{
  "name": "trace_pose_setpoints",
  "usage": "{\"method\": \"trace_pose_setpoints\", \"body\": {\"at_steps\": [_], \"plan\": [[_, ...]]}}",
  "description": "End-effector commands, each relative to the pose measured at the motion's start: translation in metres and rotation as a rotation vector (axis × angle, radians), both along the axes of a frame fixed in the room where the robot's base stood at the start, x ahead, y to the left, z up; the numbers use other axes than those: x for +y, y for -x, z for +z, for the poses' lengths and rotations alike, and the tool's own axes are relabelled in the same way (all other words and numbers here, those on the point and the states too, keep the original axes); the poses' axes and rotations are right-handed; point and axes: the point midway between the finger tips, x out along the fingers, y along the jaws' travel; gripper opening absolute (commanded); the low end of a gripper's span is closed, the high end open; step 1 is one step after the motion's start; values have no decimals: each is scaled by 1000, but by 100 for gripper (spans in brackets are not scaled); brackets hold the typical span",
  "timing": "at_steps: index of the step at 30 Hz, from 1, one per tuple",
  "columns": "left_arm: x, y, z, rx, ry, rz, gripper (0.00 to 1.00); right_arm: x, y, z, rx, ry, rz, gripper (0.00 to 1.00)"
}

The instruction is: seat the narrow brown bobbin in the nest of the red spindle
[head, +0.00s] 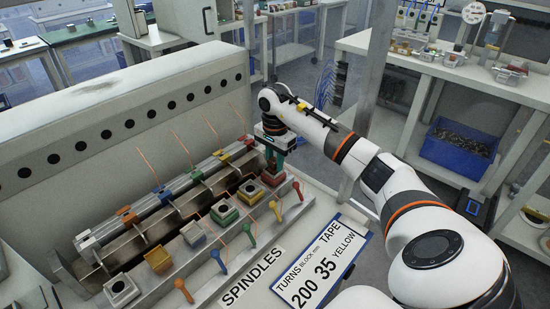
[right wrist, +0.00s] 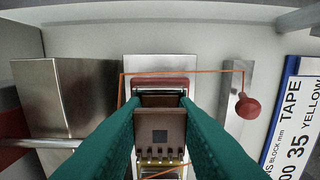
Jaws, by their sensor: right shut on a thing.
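The narrow brown bobbin (right wrist: 162,128) shows in the right wrist view between the teal fingers of my right gripper (right wrist: 160,105), which is shut on it. A row of small metal pins or wire ends shows along its near edge. Behind it is the red spindle's nest (right wrist: 160,82), partly covered by the bobbin. I cannot tell whether the bobbin is above the nest or touches it. In the head view my right gripper (head: 277,150) points down over the red nest (head: 272,178). The red ball-ended lever (right wrist: 247,107) stands right of the nest. My left gripper is not in view.
Coloured levers, including a blue one (head: 218,260), stick up in front. A thin orange wire (right wrist: 190,72) crosses behind the red nest.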

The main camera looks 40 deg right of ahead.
Motion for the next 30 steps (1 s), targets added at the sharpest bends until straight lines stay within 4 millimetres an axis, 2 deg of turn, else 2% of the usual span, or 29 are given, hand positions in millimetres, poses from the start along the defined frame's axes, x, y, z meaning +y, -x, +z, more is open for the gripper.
{"method": "trace_pose_setpoints", "body": {"at_steps": [1, 4, 12, 16, 27, 30], "plan": [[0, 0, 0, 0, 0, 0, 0, 0, 0, 0, 0, 0, 0, 31], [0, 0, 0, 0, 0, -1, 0, 0, 0, 0, 0, 0, 0, 48], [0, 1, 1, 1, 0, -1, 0, 0, 0, 1, 0, 0, 0, 48], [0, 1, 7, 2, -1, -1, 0, 1, 0, 10, 0, 0, 1, 48], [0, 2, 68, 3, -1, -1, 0, -1, 0, 93, 0, 2, 0, 48], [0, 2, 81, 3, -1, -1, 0, 0, 0, 110, 0, 2, 0, 48]]}}
